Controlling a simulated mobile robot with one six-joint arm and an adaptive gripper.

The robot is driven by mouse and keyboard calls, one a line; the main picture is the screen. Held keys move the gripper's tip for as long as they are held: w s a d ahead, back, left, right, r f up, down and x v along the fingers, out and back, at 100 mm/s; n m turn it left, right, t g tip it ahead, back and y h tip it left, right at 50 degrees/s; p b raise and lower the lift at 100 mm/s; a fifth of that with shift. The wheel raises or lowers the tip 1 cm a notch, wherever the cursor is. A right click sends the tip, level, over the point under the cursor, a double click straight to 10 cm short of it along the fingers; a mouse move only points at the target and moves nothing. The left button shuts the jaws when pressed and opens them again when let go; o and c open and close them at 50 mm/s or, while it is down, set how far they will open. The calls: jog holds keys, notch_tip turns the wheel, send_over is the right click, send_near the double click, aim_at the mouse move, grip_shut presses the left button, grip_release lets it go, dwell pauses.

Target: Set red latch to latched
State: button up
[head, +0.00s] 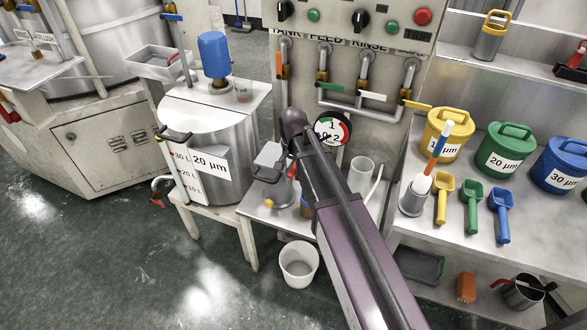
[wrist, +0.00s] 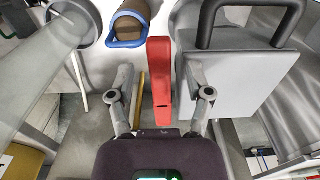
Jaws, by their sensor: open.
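A long red bar (wrist: 160,80), which looks like the red latch, stands between the two fingers of my gripper (wrist: 161,88) in the wrist view. The fingers are open, one on each side, with a visible gap to the bar. Right beside the bar is a grey block with a black handle (wrist: 235,85). In the head view a small bit of red (head: 292,169) shows next to the grey block (head: 269,156) on the low bench. My arm hides most of that spot and my gripper there. I cannot tell the latch's setting.
A steel drum labelled 20 µm (head: 225,178) stands left of the bench, with a white bucket (head: 298,263) below. A gauge (head: 332,129) and valve pipes are behind. Coloured canisters and scoops stand on the right table (head: 420,232). A blue-rimmed brown cylinder (wrist: 132,20) lies near the bar.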

grip_shut()
jog(key=shift+d, duration=0.15)
jog(key=shift+a, duration=0.2)
